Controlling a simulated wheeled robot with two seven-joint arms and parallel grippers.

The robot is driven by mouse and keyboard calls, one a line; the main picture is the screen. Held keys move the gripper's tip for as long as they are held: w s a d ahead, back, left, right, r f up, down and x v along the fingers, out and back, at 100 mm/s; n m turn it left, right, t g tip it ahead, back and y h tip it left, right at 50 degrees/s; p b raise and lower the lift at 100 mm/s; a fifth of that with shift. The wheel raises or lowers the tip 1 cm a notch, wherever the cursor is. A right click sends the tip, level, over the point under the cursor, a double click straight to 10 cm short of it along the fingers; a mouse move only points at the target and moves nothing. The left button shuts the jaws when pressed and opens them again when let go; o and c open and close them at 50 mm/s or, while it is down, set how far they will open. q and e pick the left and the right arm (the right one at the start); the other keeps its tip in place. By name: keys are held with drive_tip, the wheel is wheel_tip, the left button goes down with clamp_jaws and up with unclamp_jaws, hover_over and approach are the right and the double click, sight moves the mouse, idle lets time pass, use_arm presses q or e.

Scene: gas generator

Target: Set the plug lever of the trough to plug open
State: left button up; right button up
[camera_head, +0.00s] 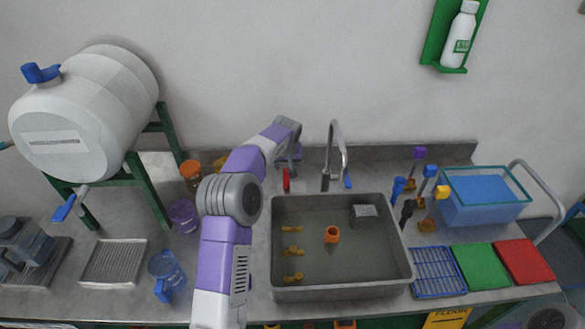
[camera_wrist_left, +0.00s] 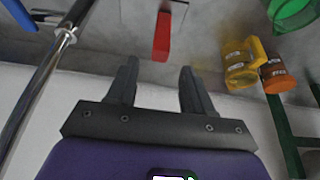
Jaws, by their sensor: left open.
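The trough is a grey metal basin (camera_head: 345,293) set in the counter, holding water and small parts. A red lever (camera_head: 286,180), which I take to be the plug lever, stands behind its back left corner. In the left wrist view the red lever (camera_wrist_left: 162,37) lies just beyond the fingertips, roughly centred between them. My left gripper (camera_head: 287,168) is open and empty, reaching over the counter's back, close to the lever. Its two dark fingers (camera_wrist_left: 159,68) are spread, and I see no contact. My right gripper is not in view.
A tall faucet (camera_head: 334,150) stands right of the lever; its pipe (camera_wrist_left: 38,95) runs along the left in the wrist view. A yellow jar (camera_wrist_left: 238,65) and an orange-brown jar (camera_wrist_left: 276,78) stand on the other side. The wall is close behind.

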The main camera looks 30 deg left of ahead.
sight(286, 171)
use_arm(q)
drive_tip(key=x, duration=0.6)
drive_tip(key=shift+f, duration=0.4)
clamp_jaws()
